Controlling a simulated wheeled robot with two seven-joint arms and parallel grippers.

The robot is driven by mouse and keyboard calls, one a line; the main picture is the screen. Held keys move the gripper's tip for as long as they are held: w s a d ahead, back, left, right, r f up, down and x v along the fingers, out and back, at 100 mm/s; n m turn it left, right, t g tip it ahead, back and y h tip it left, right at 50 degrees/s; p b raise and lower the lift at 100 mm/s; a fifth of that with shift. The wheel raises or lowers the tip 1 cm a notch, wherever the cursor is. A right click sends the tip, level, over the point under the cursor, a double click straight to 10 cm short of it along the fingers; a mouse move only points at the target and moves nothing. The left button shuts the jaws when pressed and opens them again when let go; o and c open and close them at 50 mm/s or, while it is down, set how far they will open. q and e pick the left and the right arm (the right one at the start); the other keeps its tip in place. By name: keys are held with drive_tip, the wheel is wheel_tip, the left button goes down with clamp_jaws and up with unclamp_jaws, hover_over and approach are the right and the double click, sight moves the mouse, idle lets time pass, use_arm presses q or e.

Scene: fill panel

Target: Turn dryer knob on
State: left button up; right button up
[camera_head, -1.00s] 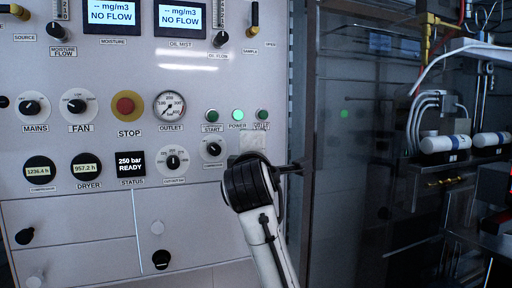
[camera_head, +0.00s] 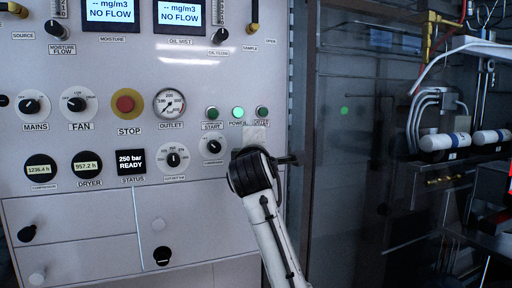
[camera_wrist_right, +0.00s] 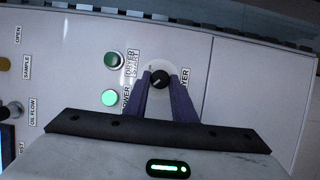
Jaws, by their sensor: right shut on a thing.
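The dryer knob (camera_wrist_right: 160,79) is a small round black knob on a white dial, in the upper middle of the right wrist view. A label partly hidden by a finger shows "YER" beside it. The two purple fingers of my right gripper (camera_wrist_right: 161,88) stand on either side of the knob and are closed on it. In the head view my right wrist (camera_head: 252,172) is against the panel, and it hides the fingers and this knob. The turn angle of the knob is hard to read. My left gripper is out of view.
The white panel (camera_head: 100,215) carries the mains (camera_head: 34,105) and fan (camera_head: 77,104) knobs, a red stop button (camera_head: 127,102) and an outlet gauge (camera_head: 169,103). The power light (camera_head: 238,113) glows green. A dark glass door (camera_head: 355,200) stands just right of my arm.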

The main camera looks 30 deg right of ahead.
drive_tip(key=shift+m, duration=0.3)
drive_tip(key=shift+s+d+r+m+g+y, duration=0.2)
drive_tip(key=shift+m+y, duration=1.05)
drive_tip(key=shift+m, duration=0.9)
drive_tip(key=shift+w+d+r+m+g+y, duration=0.15)
drive_tip(key=shift+m+g+y, duration=0.2)
drive_tip(key=shift+m+y, duration=1.3)
drive_tip(key=shift+s+d+r+m+g+y, duration=0.2)
drive_tip(key=shift+m+y, duration=0.6)
drive_tip(key=shift+m, duration=1.8)
drive_tip(key=shift+w, duration=0.1)
drive_tip(key=o, duration=1.1)
drive_tip(key=shift+c, duration=0.2)
